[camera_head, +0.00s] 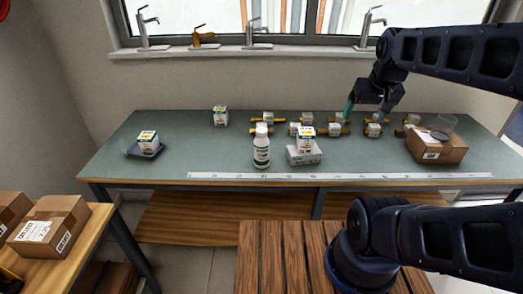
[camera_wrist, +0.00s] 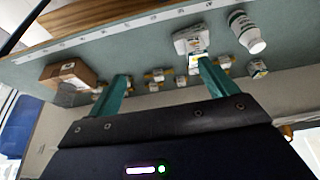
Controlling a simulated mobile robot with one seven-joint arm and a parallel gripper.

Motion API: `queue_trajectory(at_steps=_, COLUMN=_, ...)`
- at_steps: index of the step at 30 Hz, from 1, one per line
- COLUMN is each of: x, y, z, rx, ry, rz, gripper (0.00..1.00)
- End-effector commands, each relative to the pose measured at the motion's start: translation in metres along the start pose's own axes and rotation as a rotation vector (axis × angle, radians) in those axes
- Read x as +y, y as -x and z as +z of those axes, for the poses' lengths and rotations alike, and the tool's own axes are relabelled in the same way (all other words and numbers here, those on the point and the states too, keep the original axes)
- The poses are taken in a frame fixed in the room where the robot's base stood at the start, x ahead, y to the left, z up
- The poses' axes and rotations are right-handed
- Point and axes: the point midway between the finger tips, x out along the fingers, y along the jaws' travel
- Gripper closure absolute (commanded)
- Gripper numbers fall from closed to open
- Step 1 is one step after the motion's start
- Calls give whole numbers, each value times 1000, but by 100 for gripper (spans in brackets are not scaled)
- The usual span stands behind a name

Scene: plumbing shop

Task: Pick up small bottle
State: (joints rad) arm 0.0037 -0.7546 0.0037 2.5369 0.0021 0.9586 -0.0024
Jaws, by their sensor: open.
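The small bottle (camera_head: 261,146) is white with a printed label and stands upright near the front edge of the green-grey bench. In the wrist view the bottle (camera_wrist: 247,32) shows at the upper right, cap toward me. My gripper (camera_head: 367,108) hovers over the back right part of the bench, to the right of the bottle and well apart from it. Its two teal fingers (camera_wrist: 165,88) are spread wide with nothing held between them.
A white box with a smaller carton (camera_head: 305,141) on it stands just right of the bottle. Several brass valves (camera_head: 335,130) line the back. A cardboard box (camera_head: 437,149) with a clear cup sits at right. A carton on a dark tray (camera_head: 146,151) is at left.

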Motion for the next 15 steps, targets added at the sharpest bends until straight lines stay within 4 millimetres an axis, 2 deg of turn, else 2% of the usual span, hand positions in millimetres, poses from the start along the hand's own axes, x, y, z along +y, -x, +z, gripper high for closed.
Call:
queue_trajectory(at_steps=1, x=0, y=0, z=0, rx=0, ry=0, rz=0, gripper=26)
queue_trajectory(at_steps=2, x=0, y=0, z=0, rx=0, ry=0, rz=0, gripper=31)
queue_trajectory(at_steps=11, x=-1, y=0, z=-1, rx=-2, ry=4, rz=-1, gripper=31)
queue_trajectory(at_steps=15, x=-8, y=-3, z=-14, rx=-21, ry=46, rz=-8, gripper=31)
